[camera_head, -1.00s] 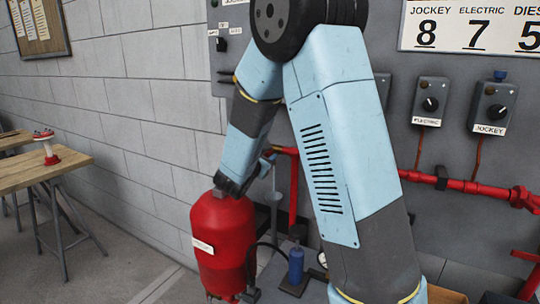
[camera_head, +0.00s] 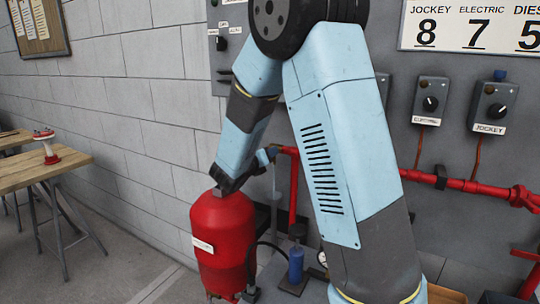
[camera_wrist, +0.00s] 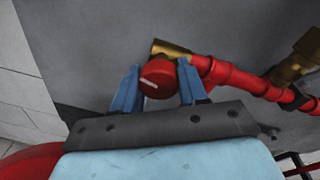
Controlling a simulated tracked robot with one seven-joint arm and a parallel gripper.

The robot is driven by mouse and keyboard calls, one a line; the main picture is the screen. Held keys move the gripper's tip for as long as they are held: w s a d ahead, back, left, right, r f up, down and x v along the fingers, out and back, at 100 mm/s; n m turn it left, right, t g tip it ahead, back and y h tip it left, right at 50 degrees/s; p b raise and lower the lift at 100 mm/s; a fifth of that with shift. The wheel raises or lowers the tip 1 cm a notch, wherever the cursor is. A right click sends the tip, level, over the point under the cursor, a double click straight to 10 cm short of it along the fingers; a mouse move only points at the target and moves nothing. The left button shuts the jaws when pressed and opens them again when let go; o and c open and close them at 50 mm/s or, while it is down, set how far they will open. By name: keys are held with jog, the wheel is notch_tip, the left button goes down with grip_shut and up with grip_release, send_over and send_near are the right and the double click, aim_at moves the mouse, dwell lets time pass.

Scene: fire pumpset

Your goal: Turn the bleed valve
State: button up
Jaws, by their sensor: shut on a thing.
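The bleed valve shows in the wrist view as a round red knob (camera_wrist: 158,76) with a white line across its face. It sits beside a brass fitting (camera_wrist: 168,48) at the left end of a red pipe (camera_wrist: 240,80). My gripper (camera_wrist: 157,82) has one blue finger on each side of the knob and is shut on it. The white line is tilted, rising slightly to the left. In the head view my gripper (camera_head: 265,156) is small, beside the red pipe end at the wall, and the knob cannot be made out there.
A red tank (camera_head: 223,240) stands just below my wrist. Control boxes (camera_head: 430,100) hang on the grey panel at right. A wooden table (camera_head: 40,170) stands at far left.

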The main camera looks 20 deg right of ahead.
jog(key=n, duration=0.3)
jog(key=shift+s+f+n, duration=0.1)
jog(key=shift+f+n, duration=0.1)
jog(key=shift+n, duration=0.1)
jog(key=n, duration=0.3)
jog(key=shift+g+h, duration=0.4)
jog(key=n, duration=0.3)
jog(key=shift+r+h, duration=0.1)
jog(key=shift+h, duration=0.2)
jog(key=shift+n, duration=1.8)
jog(key=o, duration=1)
jog(key=shift+r+h, duration=0.1)
jog(key=shift+h, duration=0.2)
jog(key=shift+o, duration=0.2)
